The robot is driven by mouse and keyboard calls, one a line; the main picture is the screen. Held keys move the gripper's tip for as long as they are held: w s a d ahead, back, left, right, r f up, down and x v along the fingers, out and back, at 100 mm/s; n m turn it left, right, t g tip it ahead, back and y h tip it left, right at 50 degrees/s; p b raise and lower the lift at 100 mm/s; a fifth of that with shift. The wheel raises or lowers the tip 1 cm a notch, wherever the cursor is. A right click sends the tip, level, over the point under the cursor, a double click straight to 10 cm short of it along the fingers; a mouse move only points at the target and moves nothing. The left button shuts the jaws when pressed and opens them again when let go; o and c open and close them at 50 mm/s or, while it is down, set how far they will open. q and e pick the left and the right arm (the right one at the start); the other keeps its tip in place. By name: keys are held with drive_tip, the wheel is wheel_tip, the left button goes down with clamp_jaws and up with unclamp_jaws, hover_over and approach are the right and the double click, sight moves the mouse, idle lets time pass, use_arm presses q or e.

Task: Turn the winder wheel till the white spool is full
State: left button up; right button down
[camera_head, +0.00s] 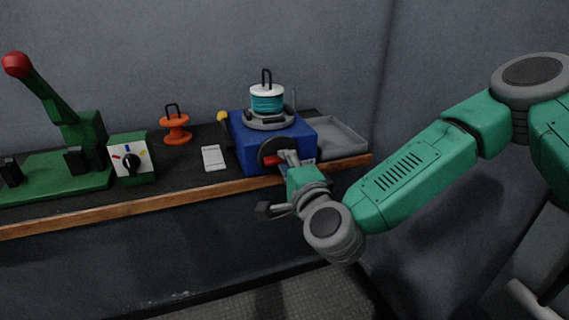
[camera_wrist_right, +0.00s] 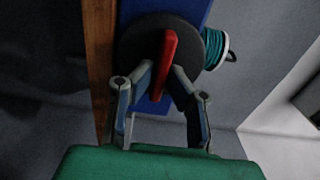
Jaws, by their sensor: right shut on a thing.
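The blue winder (camera_head: 250,133) stands on the bench and carries the white spool (camera_head: 266,91), which has teal wire wound on it. The spool also shows in the right wrist view (camera_wrist_right: 215,48). The dark winder wheel (camera_head: 268,149) is on the winder's front face, with a red handle (camera_wrist_right: 163,65) across it. My right gripper (camera_head: 284,158) is at the wheel, its two fingers on either side of the red handle and shut on it. The gripper hides part of the wheel in the head view. My left gripper is in neither view.
An orange spool (camera_head: 175,130), a white card (camera_head: 213,157) and a box with a dial (camera_head: 131,158) stand left of the winder. A green lever press (camera_head: 83,140) is at the far left. A grey tray (camera_head: 341,137) lies to the right. The wooden bench edge (camera_head: 150,205) runs along the front.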

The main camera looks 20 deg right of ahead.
drive_tip(key=shift+f, duration=0.3)
drive_tip(key=c, duration=1.6)
unclamp_jaws()
drive_tip(key=shift+d, duration=0.1)
drive_tip(key=shift+r, duration=0.1)
drive_tip(key=s, duration=0.7)
drive_tip(key=shift+s+d, duration=0.2)
